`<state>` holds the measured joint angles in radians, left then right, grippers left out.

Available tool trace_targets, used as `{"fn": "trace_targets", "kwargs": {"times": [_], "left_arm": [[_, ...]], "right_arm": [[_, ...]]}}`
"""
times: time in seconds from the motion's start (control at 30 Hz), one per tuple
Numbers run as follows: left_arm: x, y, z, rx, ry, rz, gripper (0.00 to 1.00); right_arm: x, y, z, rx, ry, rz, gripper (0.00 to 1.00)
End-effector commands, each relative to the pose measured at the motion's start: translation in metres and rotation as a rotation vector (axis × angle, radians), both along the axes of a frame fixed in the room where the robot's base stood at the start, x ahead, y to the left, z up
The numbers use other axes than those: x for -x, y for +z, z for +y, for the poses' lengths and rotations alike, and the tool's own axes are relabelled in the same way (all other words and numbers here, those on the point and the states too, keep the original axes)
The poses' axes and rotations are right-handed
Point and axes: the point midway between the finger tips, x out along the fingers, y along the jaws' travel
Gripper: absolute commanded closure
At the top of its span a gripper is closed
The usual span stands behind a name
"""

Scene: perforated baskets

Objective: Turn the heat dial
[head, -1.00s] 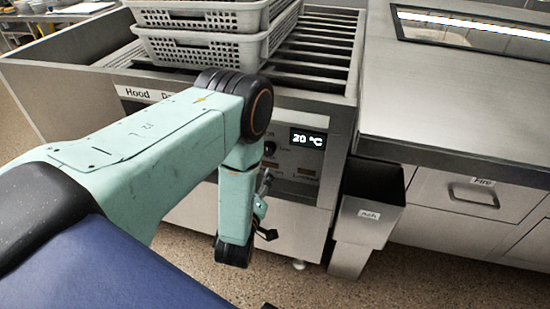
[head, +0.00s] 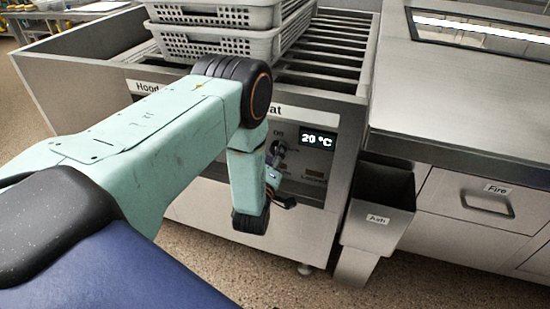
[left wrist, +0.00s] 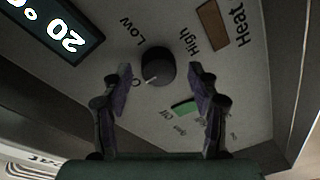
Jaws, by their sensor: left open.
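The heat dial (left wrist: 158,67) is a dark round knob with a pale pointer mark, on a grey panel with Low, High and Heat lettering, in the left wrist view. In the head view the knob (head: 279,147) shows just right of my forearm. My left gripper (left wrist: 160,76) is open, its two fingers on either side of the dial in the picture. Whether they touch it I cannot tell. In the head view the fingers are mostly hidden behind my arm. A display (head: 318,140) by the dial reads 20 °C. My right gripper is not in view.
A green indicator (left wrist: 184,109) and a brown one (left wrist: 212,22) sit on the panel. Grey perforated baskets (head: 215,48) are stacked on the slatted top above. An ash bin (head: 378,215) and a steel counter (head: 460,110) stand to the right.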

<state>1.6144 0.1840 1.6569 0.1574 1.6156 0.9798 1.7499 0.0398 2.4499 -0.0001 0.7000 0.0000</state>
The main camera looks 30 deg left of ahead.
Motion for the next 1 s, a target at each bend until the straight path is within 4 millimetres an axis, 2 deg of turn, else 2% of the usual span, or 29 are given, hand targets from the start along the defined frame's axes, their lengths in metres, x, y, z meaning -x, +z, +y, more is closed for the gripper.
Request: {"fn": "trace_targets", "kwargs": {"times": [0.33, 0.9, 1.0], "left_arm": [[-0.0045, 0.0003, -0.0004, -0.001, -0.001, 0.001, 0.41], [-0.0041, 0.0002, -0.0003, -0.001, -0.001, 0.001, 0.89], [-0.0041, 0.0002, -0.0003, -0.001, -0.001, 0.001, 0.94]], "right_arm": [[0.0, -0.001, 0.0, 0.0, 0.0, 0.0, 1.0], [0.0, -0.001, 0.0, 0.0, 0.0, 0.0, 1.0], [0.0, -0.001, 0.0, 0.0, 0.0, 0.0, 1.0]]}}
